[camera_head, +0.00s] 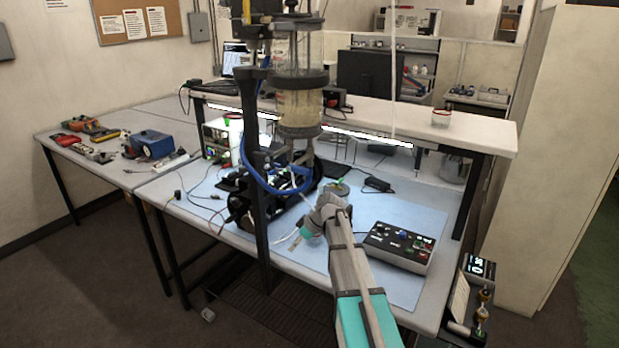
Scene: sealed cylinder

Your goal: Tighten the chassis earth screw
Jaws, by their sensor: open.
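My arm reaches from the bottom right over the blue mat (410,212) on the workbench. My gripper (297,241) is open near the mat's middle, just right of a dark upright post and in front of a black device (290,215). The device has blue cables and stands partly behind the post. The chassis earth screw cannot be made out at this size. I cannot tell whether the gripper touches anything, and no screwdriver can be identified with certainty.
A clear cylinder (298,55) with dark bands stands above the device in a black frame. A control box (398,247) with coloured buttons lies right of my arm. Red and black leads (213,215) cross the mat's left side. A raised shelf (470,132) runs behind.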

